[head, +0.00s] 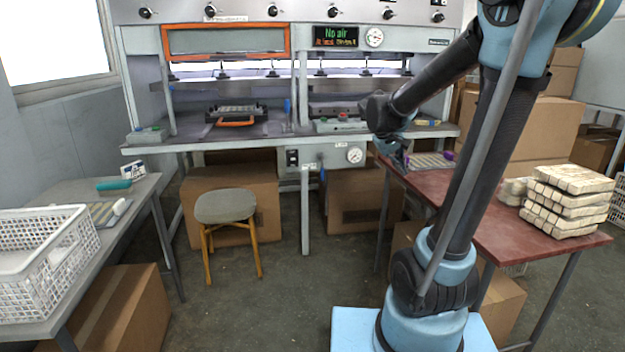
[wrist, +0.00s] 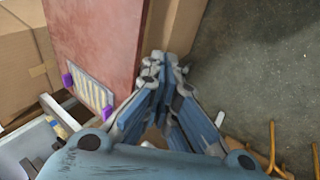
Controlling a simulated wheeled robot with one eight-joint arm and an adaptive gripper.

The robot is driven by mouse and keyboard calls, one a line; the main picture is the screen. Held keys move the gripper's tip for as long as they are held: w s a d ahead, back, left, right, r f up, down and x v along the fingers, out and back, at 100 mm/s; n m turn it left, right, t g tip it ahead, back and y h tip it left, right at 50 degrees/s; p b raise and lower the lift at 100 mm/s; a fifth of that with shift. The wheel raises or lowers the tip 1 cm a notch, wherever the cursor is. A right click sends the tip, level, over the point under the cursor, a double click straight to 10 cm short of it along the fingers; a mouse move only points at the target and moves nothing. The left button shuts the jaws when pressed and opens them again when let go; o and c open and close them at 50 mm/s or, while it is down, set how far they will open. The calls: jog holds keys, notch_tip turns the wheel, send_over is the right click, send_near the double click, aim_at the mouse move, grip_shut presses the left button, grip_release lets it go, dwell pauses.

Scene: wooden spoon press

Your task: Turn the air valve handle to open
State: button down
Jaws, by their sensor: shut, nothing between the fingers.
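In the wrist view my gripper (wrist: 163,72) is shut and empty, pointing down past the red table's edge.
The red table (head: 480,205) at the right carries stacked wooden bundles (head: 568,200) and a tray with purple clips (wrist: 92,92). A stool (head: 226,207) stands before the press. A grey table with a white basket (head: 45,260) is at left. The middle floor (head: 300,290) is clear.

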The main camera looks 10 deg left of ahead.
jog(key=w+a+f+n+t+h, duration=0.25)
jog(key=w+a, duration=0.65)
jog(key=w, duration=0.5)
jog(key=w+a+f+n+t+h, duration=0.1)
jog(key=w+a+f+t+h, duration=0.15)
jog(key=w+a, duration=0.9)
jog(key=n+t+h, duration=0.1)
jog(key=n+t, duration=0.2)
jog(key=t, duration=0.2)
send_near(322, 169)
jog(key=a+f, duration=0.3)
jog(key=a, duration=0.1)
jog(key=shift+a+f, duration=0.35)
jog(key=shift+a, duration=0.05)
jog(key=shift+w+d, duration=0.1)
jog(key=x, duration=0.9)
jog(key=shift+w+d, duration=0.2)
jog(key=shift+w, duration=0.15)
jog(key=shift+d+f+t, duration=0.1)
jog(key=shift+d+t, duration=0.2)
